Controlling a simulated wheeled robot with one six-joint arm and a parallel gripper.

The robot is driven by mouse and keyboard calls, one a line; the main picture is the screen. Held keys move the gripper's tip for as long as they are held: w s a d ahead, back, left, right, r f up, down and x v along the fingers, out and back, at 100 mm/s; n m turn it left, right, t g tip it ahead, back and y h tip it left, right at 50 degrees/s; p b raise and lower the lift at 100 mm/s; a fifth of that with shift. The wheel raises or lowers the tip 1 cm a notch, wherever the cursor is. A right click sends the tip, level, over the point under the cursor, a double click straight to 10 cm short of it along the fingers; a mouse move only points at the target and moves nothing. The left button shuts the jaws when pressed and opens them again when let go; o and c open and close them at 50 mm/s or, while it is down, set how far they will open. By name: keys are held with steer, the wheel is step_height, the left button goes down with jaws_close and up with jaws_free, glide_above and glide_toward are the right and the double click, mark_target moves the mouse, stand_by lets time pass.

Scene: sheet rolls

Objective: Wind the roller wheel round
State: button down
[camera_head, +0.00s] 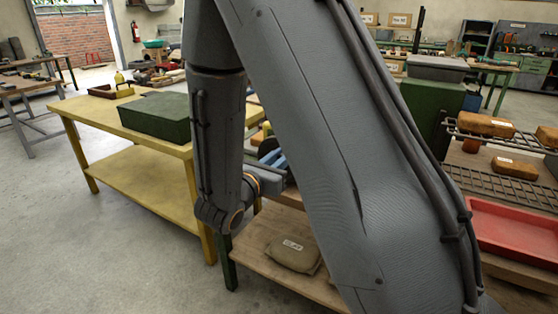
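My own grey arm fills the middle of the head view and hides much of the bench behind it. My gripper does not show; the wrist end of the arm is behind the large links. A blue and dark metal piece (273,157) shows in part beside the arm, above the wooden bench; I cannot tell whether it belongs to the sheet rolls. No roller wheel can be made out.
A yellow table (88,108) with a green box (160,117) stands at left. A sack (293,254) lies on the bench's lower shelf (262,250). At right are a wire rack (505,188) with brown blocks and a red tray (515,232). The left floor is clear.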

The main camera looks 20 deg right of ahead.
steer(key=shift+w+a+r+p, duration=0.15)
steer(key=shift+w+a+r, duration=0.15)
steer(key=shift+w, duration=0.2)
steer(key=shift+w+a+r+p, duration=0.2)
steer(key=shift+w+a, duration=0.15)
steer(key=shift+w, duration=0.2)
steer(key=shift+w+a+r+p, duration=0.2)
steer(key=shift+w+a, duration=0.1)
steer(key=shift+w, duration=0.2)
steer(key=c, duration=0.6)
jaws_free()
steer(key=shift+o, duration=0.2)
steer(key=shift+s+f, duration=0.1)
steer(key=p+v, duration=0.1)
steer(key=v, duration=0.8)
steer(key=shift+p, duration=0.35)
